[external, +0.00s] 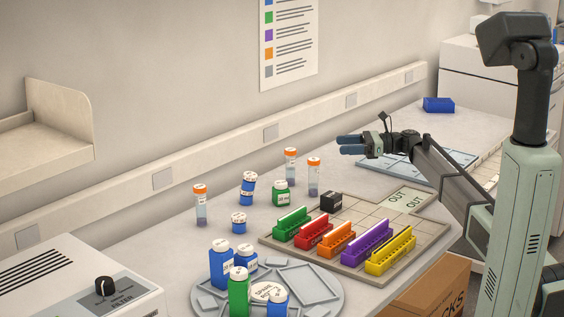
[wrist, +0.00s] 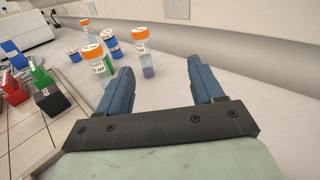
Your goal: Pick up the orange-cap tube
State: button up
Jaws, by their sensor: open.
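Three clear tubes with orange caps stand upright on the bench in the external view: a left one (external: 200,206), a back one (external: 290,166) and a front-right one (external: 314,177). In the wrist view, one orange-cap tube (wrist: 145,52) stands beyond the gap between my fingers, another (wrist: 95,64) is near the left finger, and a third (wrist: 88,30) is farther back. My gripper (external: 350,145) is open and empty, to the right of the tubes and apart from them. Its two blue fingers also show in the wrist view (wrist: 162,88).
Blue-labelled bottles (external: 248,188) and a green bottle (external: 281,193) stand close to the tubes. A gridded board (external: 420,241) holds coloured racks and a black block (external: 331,202). A grey round tray (external: 325,299) holds more bottles. The bench behind the tubes, along the wall, is clear.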

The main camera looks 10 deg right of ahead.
aim_at(290, 167)
jog(key=s+a+g, duration=0.1)
jog(key=s+a, duration=0.2)
jog(key=a, duration=1.6)
jog(key=shift+s+a, duration=0.2)
jog(key=shift+a, duration=0.15)
jog(key=shift+r, duration=0.1)
jog(key=shift+c, duration=0.5)
grip_shut()
